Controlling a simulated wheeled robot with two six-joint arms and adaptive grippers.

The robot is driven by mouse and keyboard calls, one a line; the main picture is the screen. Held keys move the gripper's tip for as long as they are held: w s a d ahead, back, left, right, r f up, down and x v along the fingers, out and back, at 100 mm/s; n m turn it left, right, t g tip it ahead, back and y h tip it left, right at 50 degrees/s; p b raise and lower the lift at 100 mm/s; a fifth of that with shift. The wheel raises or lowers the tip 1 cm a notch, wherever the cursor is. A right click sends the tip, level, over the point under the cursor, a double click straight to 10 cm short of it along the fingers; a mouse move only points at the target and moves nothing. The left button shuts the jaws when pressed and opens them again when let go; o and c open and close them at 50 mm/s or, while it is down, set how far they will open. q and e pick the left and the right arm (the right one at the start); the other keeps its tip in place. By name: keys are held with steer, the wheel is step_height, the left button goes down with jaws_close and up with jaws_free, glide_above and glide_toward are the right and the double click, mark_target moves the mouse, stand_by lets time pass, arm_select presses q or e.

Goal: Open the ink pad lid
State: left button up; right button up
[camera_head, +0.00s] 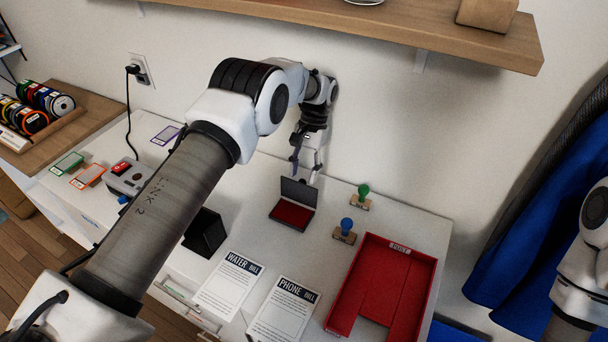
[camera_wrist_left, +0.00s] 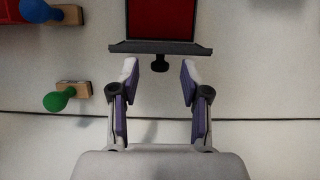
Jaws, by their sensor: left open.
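The ink pad (camera_head: 292,214) lies on the white table with its dark lid (camera_head: 299,191) standing up and open, showing the red pad inside. In the left wrist view the red pad (camera_wrist_left: 162,18) is at the top, with the lid (camera_wrist_left: 160,47) seen edge-on below it and a small dark tab (camera_wrist_left: 160,64) at its edge. My left gripper (camera_head: 306,172) is just behind the lid; in its wrist view the fingers (camera_wrist_left: 158,78) are apart on both sides of the tab, with nothing between them gripped. My right gripper is out of view.
A green stamp (camera_head: 362,197) and a blue stamp (camera_head: 345,231) stand right of the pad. A red tray (camera_head: 424,290), a water bill (camera_head: 232,285) and a phone bill (camera_head: 286,312) lie nearer. A dark box (camera_head: 205,233) stands left. A wooden shelf (camera_head: 420,24) overhangs the back wall.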

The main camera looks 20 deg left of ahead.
arm_select(q)
step_height(320, 180, up, 8)
stand_by(0.5)
